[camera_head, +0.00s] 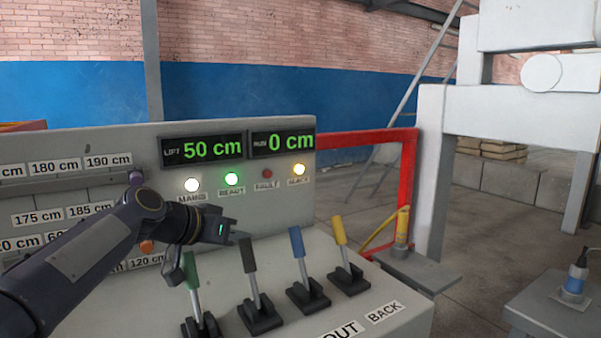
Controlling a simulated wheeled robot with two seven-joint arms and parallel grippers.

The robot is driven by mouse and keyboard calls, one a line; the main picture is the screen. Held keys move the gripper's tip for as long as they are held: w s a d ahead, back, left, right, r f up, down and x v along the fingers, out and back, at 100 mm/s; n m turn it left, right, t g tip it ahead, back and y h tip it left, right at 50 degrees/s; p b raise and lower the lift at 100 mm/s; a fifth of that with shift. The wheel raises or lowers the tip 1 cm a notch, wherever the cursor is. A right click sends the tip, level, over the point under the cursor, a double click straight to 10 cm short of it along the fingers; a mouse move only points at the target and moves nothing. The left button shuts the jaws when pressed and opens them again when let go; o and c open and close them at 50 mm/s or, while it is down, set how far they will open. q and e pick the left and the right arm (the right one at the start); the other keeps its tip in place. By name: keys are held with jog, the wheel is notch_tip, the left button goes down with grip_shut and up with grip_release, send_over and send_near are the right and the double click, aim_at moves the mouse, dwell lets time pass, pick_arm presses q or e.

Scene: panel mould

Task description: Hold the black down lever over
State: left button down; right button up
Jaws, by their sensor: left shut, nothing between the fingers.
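The black lever (249,260) stands on the sloped front of the grey control panel, between the green lever (191,272) on its left and the blue lever (297,245) on its right. It leans slightly to the left at its top. My left gripper (232,238) is shut and empty. Its tip is close to the upper left of the black handle; whether they touch I cannot tell. My left forearm covers the panel's left part. My right gripper is not in view.
A yellow lever (340,232) stands right of the blue one. The display (202,149) reads LIFT 50 cm and RUN 0 cm (283,143). The MAINS, READY and rightmost yellow lamps are lit; the FAULT lamp (266,174) is dark. A red frame (408,190) stands behind.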

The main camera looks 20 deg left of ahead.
pick_arm(q)
jog(key=shift+a+f, duration=0.1)
jog(key=shift+f, duration=0.1)
notch_tip(320, 180, up, 9)
jog(key=p, duration=0.7)
jog(key=shift+r, duration=0.1)
dwell(0.6)
jog(key=s+d+f+n+g+p, duration=0.1)
jog(key=s+d+f+p, duration=0.1)
jog(key=s+f, duration=0.3)
jog(key=s+d+f+n+g+y+p, duration=0.1)
jog(key=s+d+f, duration=0.4)
jog(key=s, duration=0.9)
jog(key=s+d+f+n+g+p, duration=0.1)
jog(key=s+d+f+g+p, duration=0.2)
jog(key=s+f, duration=0.4)
jog(key=s+d+p, duration=0.1)
jog(key=s+p, duration=0.1)
jog(key=shift+s+f+n, duration=0.15)
jog(key=shift+s+n, duration=0.15)
jog(key=shift+s, duration=0.05)
